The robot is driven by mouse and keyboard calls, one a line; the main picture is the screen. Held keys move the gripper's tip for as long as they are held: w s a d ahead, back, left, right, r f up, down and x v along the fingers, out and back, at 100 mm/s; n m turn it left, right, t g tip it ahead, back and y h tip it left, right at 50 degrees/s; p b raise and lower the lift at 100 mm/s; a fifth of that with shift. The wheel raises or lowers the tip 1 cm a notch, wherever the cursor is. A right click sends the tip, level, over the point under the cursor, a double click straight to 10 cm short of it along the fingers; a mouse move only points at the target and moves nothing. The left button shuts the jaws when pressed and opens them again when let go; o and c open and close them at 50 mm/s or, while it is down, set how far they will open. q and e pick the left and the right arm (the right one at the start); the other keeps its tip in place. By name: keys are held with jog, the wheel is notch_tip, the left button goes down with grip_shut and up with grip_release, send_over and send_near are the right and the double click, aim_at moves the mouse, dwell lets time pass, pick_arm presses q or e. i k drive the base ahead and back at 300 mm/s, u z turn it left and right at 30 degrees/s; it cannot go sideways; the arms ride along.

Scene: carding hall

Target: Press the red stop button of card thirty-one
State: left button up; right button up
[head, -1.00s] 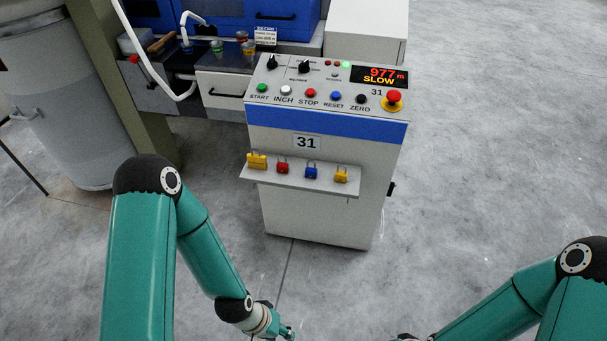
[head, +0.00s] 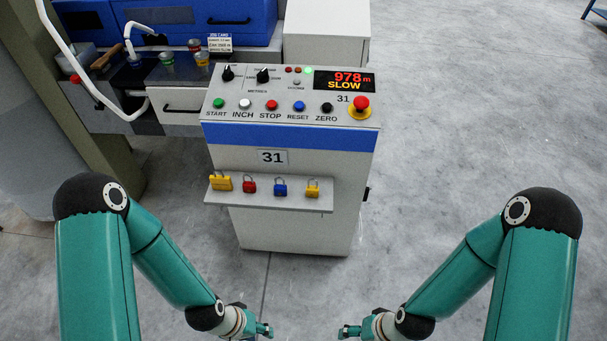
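The red STOP button (head: 272,105) is on the sloping top panel of the control stand (head: 290,218) numbered 31. It is between the white INCH button (head: 245,103) and the blue RESET button (head: 299,106). A larger red mushroom button (head: 361,103) on a yellow ring is at the panel's right. The display (head: 344,80) reads 978 m, SLOW. My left gripper (head: 265,330) is low in the picture, in front of the stand and well away from the button. My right gripper (head: 349,331) is low too, to the right of it. Finger opening is too small to tell on both.
A shelf (head: 270,197) with several padlocks juts from the stand's front. A blue and grey machine (head: 180,25) with a white hose stands behind left, beside a white cabinet (head: 326,38). Grey floor (head: 480,120) is clear to the right.

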aim_at(271, 104)
jog(key=u, duration=0.05)
jog(key=i, duration=1.15)
jog(key=u, duration=0.1)
